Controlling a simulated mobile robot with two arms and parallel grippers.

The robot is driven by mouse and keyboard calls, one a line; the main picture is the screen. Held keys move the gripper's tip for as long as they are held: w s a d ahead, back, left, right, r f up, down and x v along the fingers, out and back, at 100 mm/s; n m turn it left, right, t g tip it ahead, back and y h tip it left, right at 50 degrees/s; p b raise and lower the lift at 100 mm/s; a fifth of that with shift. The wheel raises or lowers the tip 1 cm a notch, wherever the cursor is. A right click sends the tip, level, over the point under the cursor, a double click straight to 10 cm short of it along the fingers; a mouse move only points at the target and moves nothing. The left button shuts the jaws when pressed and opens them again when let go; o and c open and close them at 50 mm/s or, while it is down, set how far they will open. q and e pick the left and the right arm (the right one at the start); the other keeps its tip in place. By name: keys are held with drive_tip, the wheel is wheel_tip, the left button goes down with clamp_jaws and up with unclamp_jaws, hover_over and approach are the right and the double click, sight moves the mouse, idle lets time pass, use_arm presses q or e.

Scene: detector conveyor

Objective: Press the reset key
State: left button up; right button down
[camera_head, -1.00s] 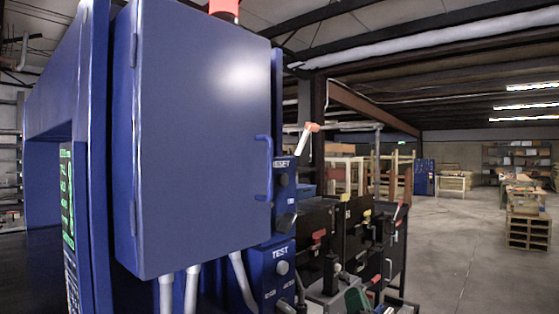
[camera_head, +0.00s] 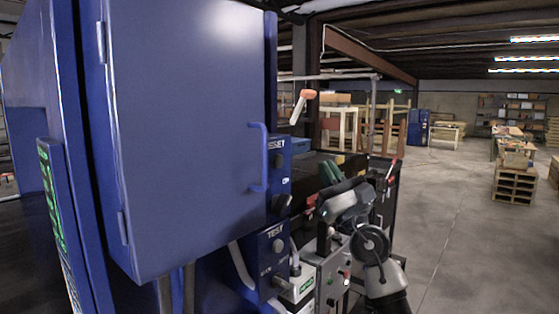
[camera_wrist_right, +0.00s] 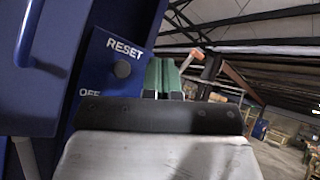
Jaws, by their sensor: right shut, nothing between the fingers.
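The reset key is a dark round button (camera_head: 278,160) under the RESET label on a narrow blue panel, beside the cabinet door. In the right wrist view the same button (camera_wrist_right: 122,69) sits left of the fingers, with OFF lettering lower down. My right gripper (camera_head: 328,171) is shut and empty, its green fingers to the right of the panel and apart from the button. The green fingers also show in the right wrist view (camera_wrist_right: 162,74). My left gripper is not in view.
A blue cabinet door with a handle (camera_head: 258,157) stands left of the panel. A TEST box (camera_head: 268,262) with a knob is below it. A lever with an orange end (camera_head: 303,104) rises behind the panel. Open floor (camera_head: 460,230) lies to the right.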

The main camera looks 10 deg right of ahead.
sight(278, 161)
drive_tip(key=w+a+b, duration=0.5)
drive_tip(key=w+b, duration=0.2)
drive_tip(key=shift+a+b, duration=0.2)
drive_tip(key=shift+b, duration=0.2)
idle(1.9)
drive_tip(key=shift+w+a+b, duration=0.3)
drive_tip(key=shift+w+b, duration=0.05)
drive_tip(key=shift+b, duration=0.15)
